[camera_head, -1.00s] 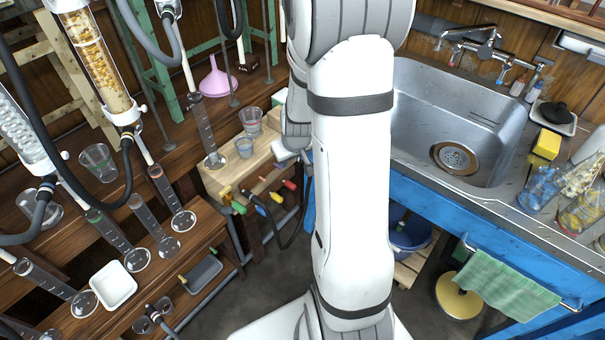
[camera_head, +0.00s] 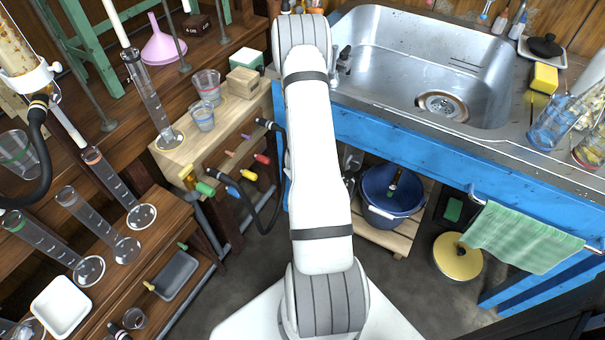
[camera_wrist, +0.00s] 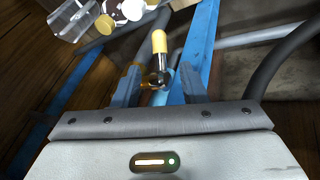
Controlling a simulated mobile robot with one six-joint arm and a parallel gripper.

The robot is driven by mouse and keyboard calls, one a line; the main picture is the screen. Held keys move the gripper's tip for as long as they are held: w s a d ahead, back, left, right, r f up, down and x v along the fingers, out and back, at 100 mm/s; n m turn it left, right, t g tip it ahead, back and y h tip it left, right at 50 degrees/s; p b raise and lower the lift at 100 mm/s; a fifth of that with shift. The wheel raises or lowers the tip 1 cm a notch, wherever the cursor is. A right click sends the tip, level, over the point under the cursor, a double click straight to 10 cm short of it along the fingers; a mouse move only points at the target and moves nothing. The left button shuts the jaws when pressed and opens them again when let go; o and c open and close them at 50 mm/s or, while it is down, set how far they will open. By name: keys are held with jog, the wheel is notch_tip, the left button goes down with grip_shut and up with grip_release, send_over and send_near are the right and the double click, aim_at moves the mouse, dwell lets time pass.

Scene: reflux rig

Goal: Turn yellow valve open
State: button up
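In the wrist view, a valve with a yellow handle (camera_wrist: 159,42) and a shiny rounded metal end stands in front of my gripper (camera_wrist: 160,80). The two dark fingers are apart, one on each side of the valve's metal end, with gaps visible. In the head view my gripper is hidden behind my arm. I cannot tell whether this is the one in the wrist view.
The blue sink bench (camera_head: 430,150) and the blue bucket (camera_head: 391,205) are right of my arm. A black hose (camera_head: 270,205) hangs beside the coloured handles. Glass cylinders (camera_head: 118,185) crowd the left shelves. In the wrist view, a blue bar (camera_wrist: 200,45) runs close by.

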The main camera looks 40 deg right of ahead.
jog(key=b+x, duration=0.1)
jog(key=x, duration=0.3)
jog(key=shift+c, duration=0.6)
grip_shut()
